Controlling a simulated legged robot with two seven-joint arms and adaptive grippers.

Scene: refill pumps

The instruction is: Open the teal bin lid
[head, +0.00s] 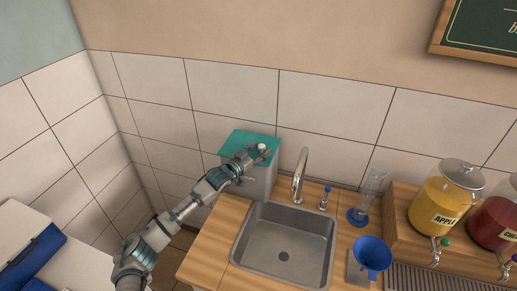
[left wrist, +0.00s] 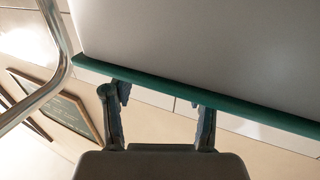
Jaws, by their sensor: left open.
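The teal bin lid (head: 238,139) lies flat on top of the grey bin (head: 268,176), left of the sink, and looks closed. My left gripper (head: 266,154) is at the lid's front right part and hides some of it. A small white round piece shows by the fingers; I cannot tell what it belongs to. In the left wrist view the lid's teal edge (left wrist: 245,109) runs along the grey bin wall (left wrist: 200,45). The two fingers of my left gripper (left wrist: 165,95) stand apart at that edge, with nothing between them. Contact is unclear. My right gripper is out of view.
A sink (head: 285,245) with a curved faucet (head: 300,172) is right of the bin. A blue funnel (head: 372,254), a clear cylinder (head: 371,185) and a yellow apple dispenser (head: 444,205) stand farther right. Tiled walls are close behind and left.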

